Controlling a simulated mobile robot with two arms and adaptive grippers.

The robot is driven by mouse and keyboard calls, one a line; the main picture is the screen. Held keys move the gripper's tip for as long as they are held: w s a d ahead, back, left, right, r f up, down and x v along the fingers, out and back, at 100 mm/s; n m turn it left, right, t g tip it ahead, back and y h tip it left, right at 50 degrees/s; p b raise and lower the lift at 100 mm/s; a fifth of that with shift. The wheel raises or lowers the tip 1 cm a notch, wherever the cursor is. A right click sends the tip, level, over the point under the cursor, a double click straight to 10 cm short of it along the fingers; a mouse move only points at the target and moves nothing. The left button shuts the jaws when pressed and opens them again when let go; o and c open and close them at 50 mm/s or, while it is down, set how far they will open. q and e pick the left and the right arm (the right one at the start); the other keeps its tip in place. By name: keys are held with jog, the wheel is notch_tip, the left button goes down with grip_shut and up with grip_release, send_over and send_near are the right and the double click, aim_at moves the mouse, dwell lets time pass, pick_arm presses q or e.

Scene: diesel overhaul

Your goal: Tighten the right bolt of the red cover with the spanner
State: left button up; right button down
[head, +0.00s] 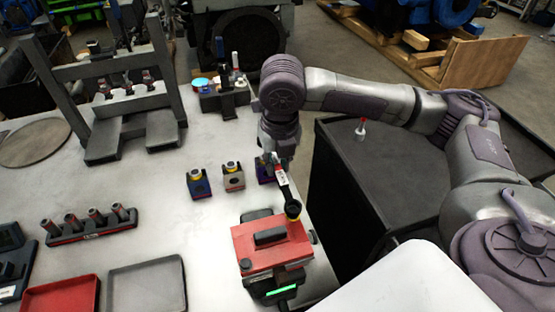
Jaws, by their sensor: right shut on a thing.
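The red cover (257,254) sits on a dark base at the right front of the light table, with a dark raised grip on top. My right gripper (277,163) points down behind the cover, shut on the spanner (283,183). My left gripper is not in view.
A red tray (60,297) and grey tray (147,287) lie front left. A black cabinet (350,190) stands right of the table.

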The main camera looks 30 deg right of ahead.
jog(key=shift+f, duration=0.95)
jog(key=shift+s+d+m+p, duration=0.2)
jog(key=shift+d+m+p, duration=0.35)
jog(key=shift+m+p, duration=0.05)
jog(key=shift+s+d+m+p, duration=0.2)
jog(key=shift+d+m+p, duration=0.35)
jog(key=shift+m, duration=0.05)
